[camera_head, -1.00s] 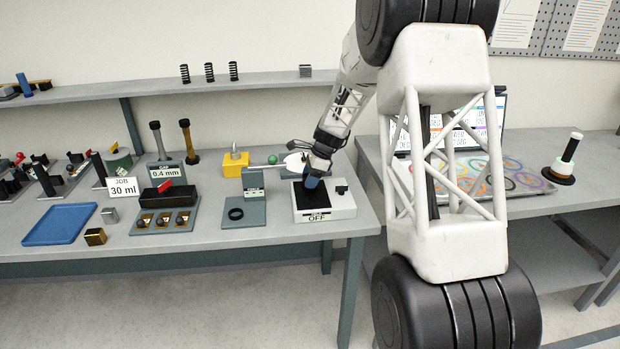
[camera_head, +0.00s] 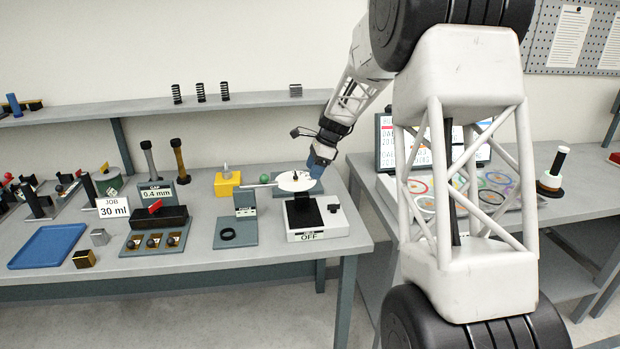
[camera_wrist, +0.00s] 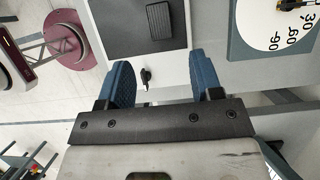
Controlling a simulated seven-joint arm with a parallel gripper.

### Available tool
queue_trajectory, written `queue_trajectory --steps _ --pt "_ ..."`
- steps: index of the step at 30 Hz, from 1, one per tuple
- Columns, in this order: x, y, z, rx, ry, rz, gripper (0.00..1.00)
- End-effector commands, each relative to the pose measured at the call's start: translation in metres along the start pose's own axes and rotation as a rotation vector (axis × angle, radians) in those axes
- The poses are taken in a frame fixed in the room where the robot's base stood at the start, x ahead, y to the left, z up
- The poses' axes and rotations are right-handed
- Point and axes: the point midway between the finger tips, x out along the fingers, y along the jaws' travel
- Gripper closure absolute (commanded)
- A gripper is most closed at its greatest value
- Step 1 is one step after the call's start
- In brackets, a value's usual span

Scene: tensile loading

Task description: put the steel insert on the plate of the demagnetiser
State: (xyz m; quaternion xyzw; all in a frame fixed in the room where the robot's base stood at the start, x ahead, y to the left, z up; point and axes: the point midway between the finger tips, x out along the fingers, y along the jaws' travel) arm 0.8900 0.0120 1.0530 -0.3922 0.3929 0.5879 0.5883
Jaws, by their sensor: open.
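The demagnetiser (camera_head: 315,226) is a white box with a black plate, a dark knob and a label reading OFF. In the wrist view its black plate (camera_wrist: 125,38) fills the top middle. A dark grey ridged block (camera_wrist: 158,20), seemingly the steel insert, lies on that plate, apart from my fingers. In the head view it is hard to separate from the dark plate. My gripper (camera_wrist: 164,78) is open and empty, its blue fingers spread wide. In the head view my gripper (camera_head: 318,162) is above and behind the demagnetiser.
A white dial disc (camera_head: 296,181) stands close behind the demagnetiser, near my fingers. To its left are a grey stand with a black ring (camera_head: 228,234), a yellow block (camera_head: 227,184) and a tray of small parts (camera_head: 155,242). A blue tray (camera_head: 48,246) lies farther left.

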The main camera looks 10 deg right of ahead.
Motion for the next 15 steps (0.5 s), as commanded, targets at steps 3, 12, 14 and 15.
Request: queue_trajectory --steps 3,12,14,15 --pt "-0.0080 -0.0002 0.0002 -0.001 0.000 -0.001 0.41" --pt "-0.0108 0.0001 0.0004 -0.001 0.000 0.000 0.41" --pt "-0.0107 0.0001 0.0004 -0.001 0.000 0.000 0.41" --pt "-0.0107 0.0001 0.0004 -0.001 0.000 0.000 0.41"
